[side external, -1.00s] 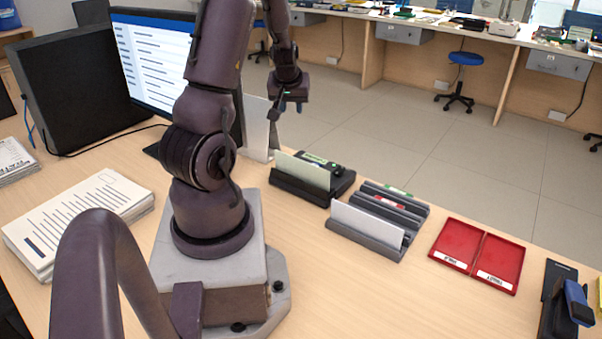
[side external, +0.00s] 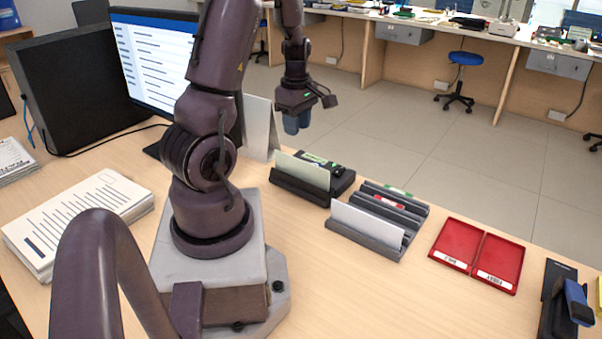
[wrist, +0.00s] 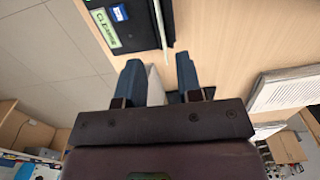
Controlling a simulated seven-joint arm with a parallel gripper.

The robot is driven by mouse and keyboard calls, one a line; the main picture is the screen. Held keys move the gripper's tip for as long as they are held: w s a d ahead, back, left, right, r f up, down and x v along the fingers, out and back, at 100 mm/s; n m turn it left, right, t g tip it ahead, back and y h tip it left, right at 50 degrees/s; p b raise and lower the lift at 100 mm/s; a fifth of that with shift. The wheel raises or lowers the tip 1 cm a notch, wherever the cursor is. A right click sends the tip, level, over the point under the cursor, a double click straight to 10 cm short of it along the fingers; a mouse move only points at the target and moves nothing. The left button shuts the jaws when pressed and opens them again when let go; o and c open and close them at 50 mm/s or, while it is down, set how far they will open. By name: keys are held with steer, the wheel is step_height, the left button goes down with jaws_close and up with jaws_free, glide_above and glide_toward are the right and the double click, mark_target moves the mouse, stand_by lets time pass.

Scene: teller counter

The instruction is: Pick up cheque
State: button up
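A pale slip (side external: 303,172) stands upright in a black slotted holder (side external: 285,184) on the counter. A white slip (side external: 368,222) stands in the front slot of a grey slotted holder (side external: 345,240) to its right. I cannot tell which of them is the cheque. My gripper (side external: 297,122) is raised behind the black holder, pointing down, apart from both slips. In the wrist view its two blue-grey fingers (wrist: 158,72) are spread with nothing held. The black holder's labelled part (wrist: 112,22) and a slip's thin edge (wrist: 161,25) show beyond the fingertips.
A white upright stand (side external: 260,130) is close left of the gripper. A monitor (side external: 155,60) and paper stack (side external: 80,215) are further left. Red trays (side external: 478,255) and a stapler-like blue item (side external: 577,302) lie right. Bare counter lies in front of the holders.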

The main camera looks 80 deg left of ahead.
glide_above(299, 167)
steer(key=f, duration=0.6)
steer(key=shift+s+a+f, duration=0.1)
steer(key=shift+s+a, duration=0.1)
steer(key=shift+a, duration=0.05)
steer(key=shift+w+d+f, duration=0.1)
steer(key=shift+f, duration=1.5)
steer(key=shift+w+d+f, duration=0.1)
steer(key=shift+f, duration=1.45)
jaws_close()
